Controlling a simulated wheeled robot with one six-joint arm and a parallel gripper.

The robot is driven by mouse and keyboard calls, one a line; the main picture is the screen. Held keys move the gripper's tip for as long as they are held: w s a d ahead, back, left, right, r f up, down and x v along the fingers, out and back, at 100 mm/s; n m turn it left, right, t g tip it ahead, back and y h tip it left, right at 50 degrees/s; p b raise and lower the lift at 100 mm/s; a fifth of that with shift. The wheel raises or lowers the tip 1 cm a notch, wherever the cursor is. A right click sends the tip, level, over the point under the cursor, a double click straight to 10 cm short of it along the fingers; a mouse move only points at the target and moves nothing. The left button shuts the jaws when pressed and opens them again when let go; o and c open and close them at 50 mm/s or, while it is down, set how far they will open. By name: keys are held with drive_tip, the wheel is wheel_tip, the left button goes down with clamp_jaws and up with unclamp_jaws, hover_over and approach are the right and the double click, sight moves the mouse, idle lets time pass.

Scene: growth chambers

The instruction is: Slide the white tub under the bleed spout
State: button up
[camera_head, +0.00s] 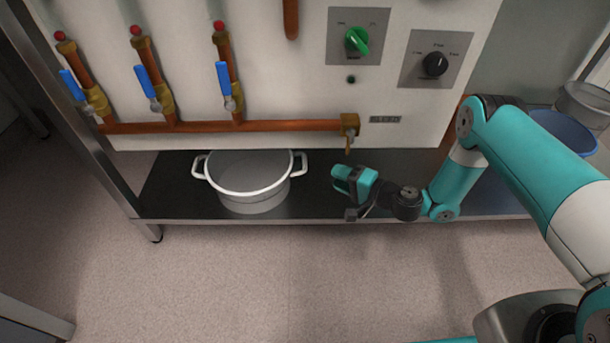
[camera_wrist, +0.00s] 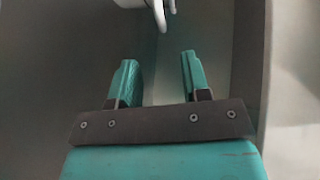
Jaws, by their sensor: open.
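The white tub (camera_head: 255,196), round with two side handles, stands upright on the dark shelf (camera_head: 168,196). The bleed spout (camera_head: 349,146) hangs from the brass fitting at the right end of the copper pipe, to the right of the tub. My gripper (camera_head: 345,184) is just right of the tub's right handle (camera_head: 301,163), apart from it and below the spout. In the wrist view my gripper (camera_wrist: 158,70) is open with nothing between its fingers. Part of the white tub (camera_wrist: 135,3) and its handle (camera_wrist: 161,14) show at the top edge, beyond the fingertips.
Three blue-handled valves (camera_head: 148,88) sit on the copper pipe (camera_head: 220,126) above the shelf. A green knob (camera_head: 356,40) and a black knob (camera_head: 434,64) are on the panel. A blue bowl (camera_head: 565,132) stands at the right. The shelf left of the tub is clear.

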sight(304, 163)
drive_tip(key=shift+w+a+f+b, duration=0.35)
drive_tip(key=shift+a+b, duration=0.25)
drive_tip(key=shift+b, duration=0.8)
drive_tip(key=shift+w+a+f+b, duration=0.25)
drive_tip(key=shift+w+a+b, duration=0.3)
drive_tip(key=shift+b, duration=0.8)
drive_tip(key=b+x, duration=0.1)
drive_tip(key=x, duration=0.2)
drive_tip(key=b+x, duration=0.1)
drive_tip(key=x, duration=0.2)
drive_tip(key=b+x, duration=0.2)
drive_tip(key=shift+w+a+r, duration=0.2)
drive_tip(key=shift+a+r, duration=0.1)
drive_tip(key=shift+a, duration=0.15)
clamp_jaws()
